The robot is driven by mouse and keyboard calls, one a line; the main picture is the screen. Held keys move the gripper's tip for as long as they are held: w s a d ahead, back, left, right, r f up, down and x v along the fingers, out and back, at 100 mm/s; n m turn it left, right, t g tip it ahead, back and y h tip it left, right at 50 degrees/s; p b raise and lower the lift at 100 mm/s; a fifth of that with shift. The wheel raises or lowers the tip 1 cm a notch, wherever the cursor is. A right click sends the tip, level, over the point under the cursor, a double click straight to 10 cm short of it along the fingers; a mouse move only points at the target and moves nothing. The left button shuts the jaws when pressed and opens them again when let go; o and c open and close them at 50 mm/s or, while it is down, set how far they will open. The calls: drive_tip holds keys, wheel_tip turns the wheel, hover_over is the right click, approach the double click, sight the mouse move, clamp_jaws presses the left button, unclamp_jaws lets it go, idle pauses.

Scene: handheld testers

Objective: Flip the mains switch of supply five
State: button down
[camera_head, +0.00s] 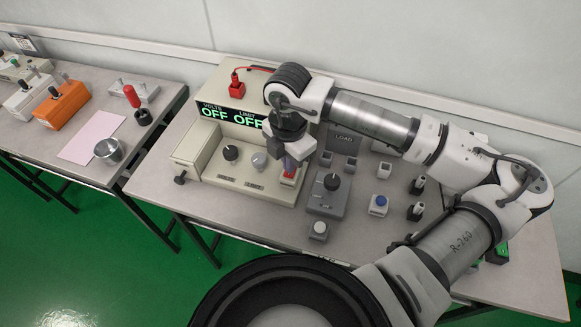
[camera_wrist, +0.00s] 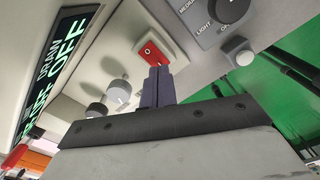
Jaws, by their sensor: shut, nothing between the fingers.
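My gripper (camera_head: 293,162) points down over the switch. In the wrist view its shut, empty fingertips (camera_wrist: 157,72) are right beside the rocker's near edge. I cannot tell whether they touch it. No number five is readable.
A dark knob (camera_head: 231,152) and a grey knob (camera_head: 260,160) are left of the switch. A grey LOAD box (camera_head: 330,191) with a dial stands close on the right. Small button blocks (camera_head: 379,205) stand farther right. The left table (camera_head: 75,176) holds other testers.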

drive_tip(key=shift+f+b, duration=1)
drive_tip(key=shift+b, duration=0.2)
idle(0.7)
drive_tip(key=shift+r, duration=0.1)
drive_tip(key=shift+r+p, duration=1.25)
drive_tip(key=shift+r, duration=2.2)
